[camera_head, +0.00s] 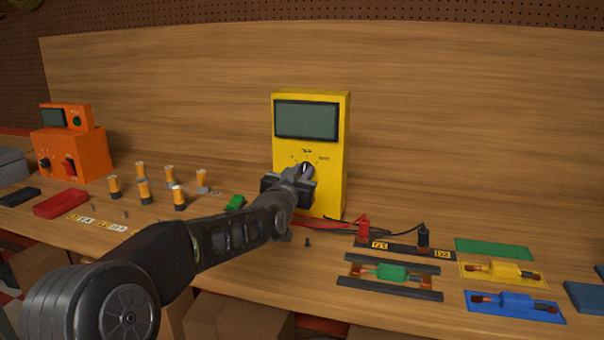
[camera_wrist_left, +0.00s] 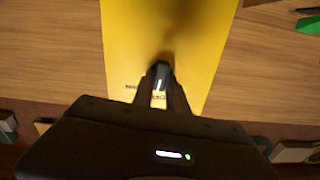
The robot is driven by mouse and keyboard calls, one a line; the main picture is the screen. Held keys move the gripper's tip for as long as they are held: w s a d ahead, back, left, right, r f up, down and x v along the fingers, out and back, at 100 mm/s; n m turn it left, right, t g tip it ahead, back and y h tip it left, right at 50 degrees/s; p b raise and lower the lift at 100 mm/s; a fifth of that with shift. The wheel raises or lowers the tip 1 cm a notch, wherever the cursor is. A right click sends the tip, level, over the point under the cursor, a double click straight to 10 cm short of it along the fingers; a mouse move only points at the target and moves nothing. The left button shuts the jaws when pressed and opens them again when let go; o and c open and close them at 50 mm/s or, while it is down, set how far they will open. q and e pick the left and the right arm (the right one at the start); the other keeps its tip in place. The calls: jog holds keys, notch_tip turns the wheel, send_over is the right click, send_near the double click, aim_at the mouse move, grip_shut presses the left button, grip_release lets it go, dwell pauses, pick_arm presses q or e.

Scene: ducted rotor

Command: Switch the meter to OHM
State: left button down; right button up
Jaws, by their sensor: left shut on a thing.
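The yellow meter (camera_head: 335,150) stands upright at the back of the bench, with a blank grey screen in its upper part. Its dial (camera_head: 306,168) sits below the screen, with small markings around it that are hard to read. My left gripper (camera_head: 303,176) is at the dial and shut on its knob. In the left wrist view the fingertips (camera_wrist_left: 160,80) close around the dark knob (camera_wrist_left: 160,70), which carries a white pointer line. The yellow face (camera_wrist_left: 130,40) fills the middle there. The gripper hides the lower part of the dial. My right gripper is not in view.
Red (camera_head: 364,226) and black (camera_head: 423,237) probes with leads lie right of the meter. A green part (camera_head: 392,272) rests between dark rails. Several orange cylinders (camera_head: 143,190) and an orange device (camera_head: 78,150) stand left. Coloured mats with parts lie right.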

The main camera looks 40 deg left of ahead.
pick_arm(q)
jog(key=m+p, duration=0.1)
jog(key=m, duration=0.8)
jog(key=shift+d+f+m+p, duration=0.1)
jog(key=shift+d+m+p, duration=0.05)
jog(key=shift+m+p, duration=0.2)
dwell(0.3)
jog(key=c, duration=1.3)
grip_release()
jog(key=shift+v, duration=3.85)
